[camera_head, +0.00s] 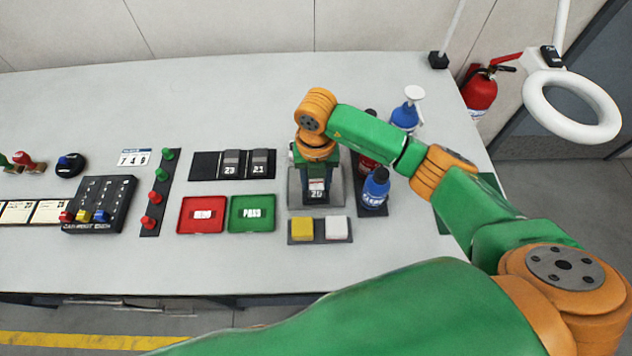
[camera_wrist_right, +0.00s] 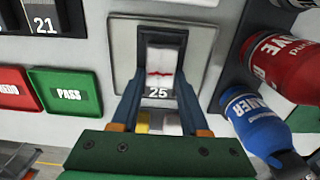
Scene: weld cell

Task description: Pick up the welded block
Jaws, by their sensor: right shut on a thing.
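The welded block (camera_wrist_right: 160,66) is pale with a red line across it and the number 25 at its near end. It sits in a dark holder on a grey square plate (camera_wrist_right: 204,48); in the head view the plate (camera_head: 295,199) lies on the bench under my right wrist. My right gripper (camera_wrist_right: 160,98) points down at the block, its blue-grey fingers on both sides, shut on it. In the head view the right gripper (camera_head: 316,178) partly hides the block. I cannot tell whether the block is clear of the plate. My left gripper is not in view.
A red tray (camera_head: 185,227) and a green PASS tray (camera_head: 234,227) lie left of the plate. A dark rack (camera_head: 205,165) holds blocks 23 and 21. Blue bottles (camera_head: 375,188) and a red bottle (camera_wrist_right: 285,62) stand close on the right. Yellow and white pads (camera_head: 335,228) lie in front.

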